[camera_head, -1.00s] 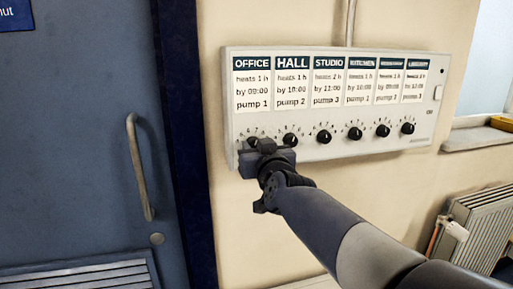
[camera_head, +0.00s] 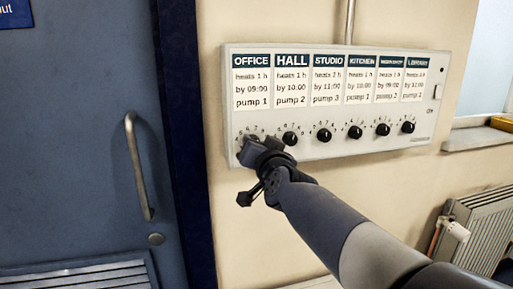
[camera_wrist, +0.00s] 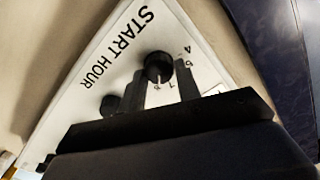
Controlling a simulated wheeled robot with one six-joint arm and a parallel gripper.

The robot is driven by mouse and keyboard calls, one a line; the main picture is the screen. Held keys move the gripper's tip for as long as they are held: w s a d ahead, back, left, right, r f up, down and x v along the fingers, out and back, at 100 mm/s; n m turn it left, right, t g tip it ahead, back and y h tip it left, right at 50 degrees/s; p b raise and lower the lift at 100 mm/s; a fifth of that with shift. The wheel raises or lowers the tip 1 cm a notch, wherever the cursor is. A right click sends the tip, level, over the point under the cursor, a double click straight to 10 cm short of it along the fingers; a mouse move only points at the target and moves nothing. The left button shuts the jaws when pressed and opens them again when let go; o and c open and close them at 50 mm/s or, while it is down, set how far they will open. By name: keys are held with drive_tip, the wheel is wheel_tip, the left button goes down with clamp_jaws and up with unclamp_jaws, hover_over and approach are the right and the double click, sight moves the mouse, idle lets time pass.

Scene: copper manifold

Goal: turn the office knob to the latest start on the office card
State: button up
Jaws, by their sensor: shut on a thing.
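The office card (camera_head: 251,89) is the leftmost on the white panel and reads "heats 1 h", "by 09:00", "pump 1". My gripper (camera_head: 249,146) is at the office knob below it, at the panel's lower left, and hides most of that knob in the head view. In the wrist view the black office knob (camera_wrist: 157,64) sits between my fingers, which are shut on it. Small scale numbers, seemingly 4 to 8, show around it, beside the words START HOUR (camera_wrist: 118,47).
The hall knob (camera_head: 290,138) is close on the right of my gripper, with several more knobs along the row. A blue door (camera_head: 80,120) with a handle (camera_head: 138,165) stands at left. A radiator (camera_head: 478,225) is at lower right.

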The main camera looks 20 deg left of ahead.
drive_tip(key=shift+m, duration=0.4)
drive_tip(key=o, duration=0.9)
drive_tip(key=shift+o, duration=0.2)
drive_tip(key=v, duration=1)
drive_tip(key=shift+s+d+p, duration=0.3)
drive_tip(key=shift+p, duration=0.1)
drive_tip(key=shift+f, duration=0.1)
drive_tip(key=x, duration=1.1)
drive_tip(key=shift+b, duration=0.45)
drive_tip(key=shift+s, duration=0.2)
